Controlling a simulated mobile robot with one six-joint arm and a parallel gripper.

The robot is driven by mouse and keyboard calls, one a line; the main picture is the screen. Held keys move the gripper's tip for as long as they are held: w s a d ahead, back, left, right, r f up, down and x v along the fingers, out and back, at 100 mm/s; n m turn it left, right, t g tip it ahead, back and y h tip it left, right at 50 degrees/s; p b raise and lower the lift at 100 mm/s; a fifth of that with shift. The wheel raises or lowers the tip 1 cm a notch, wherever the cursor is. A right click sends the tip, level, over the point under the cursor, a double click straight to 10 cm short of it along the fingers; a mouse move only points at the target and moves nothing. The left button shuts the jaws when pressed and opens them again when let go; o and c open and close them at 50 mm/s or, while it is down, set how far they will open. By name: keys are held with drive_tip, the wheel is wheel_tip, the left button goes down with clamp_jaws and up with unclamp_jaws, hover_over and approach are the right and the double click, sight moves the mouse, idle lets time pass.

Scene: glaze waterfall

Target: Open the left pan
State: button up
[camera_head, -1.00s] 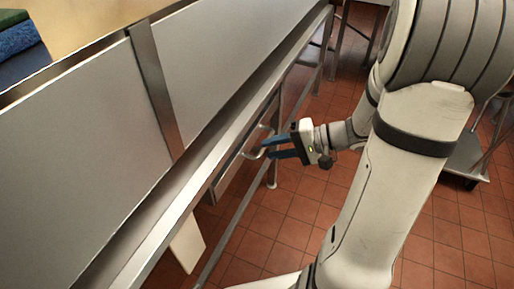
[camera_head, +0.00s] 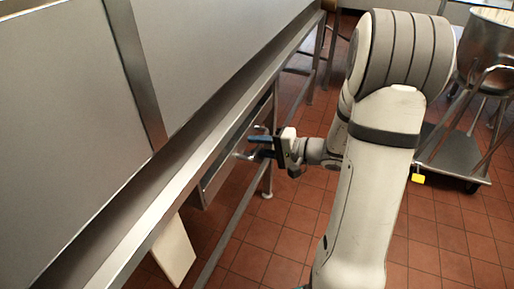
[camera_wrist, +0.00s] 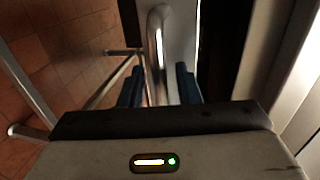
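The metal pan (camera_head: 222,165) is a shallow drawer-like box under the counter's front edge, left of my gripper in the head view. Its bar handle (camera_wrist: 156,50) runs down the middle of the wrist view. My gripper (camera_head: 262,146) reaches the handle from the right, with blue fingers. In the wrist view my gripper (camera_wrist: 160,85) has its fingers apart, one on each side of the handle, with space visible beside the bar. The far parts of the fingers and any contact with the bar are hard to make out.
The long steel counter (camera_head: 195,125) fills the left side. Its legs and lower rail (camera_head: 228,238) stand below. A wheeled cart (camera_head: 452,158) with a large metal pot (camera_head: 488,45) is at the right. Red tile floor (camera_head: 260,235) is open between them.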

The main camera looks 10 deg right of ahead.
drive_tip(key=shift+a, duration=0.1)
drive_tip(key=shift+c, duration=0.4)
clamp_jaws()
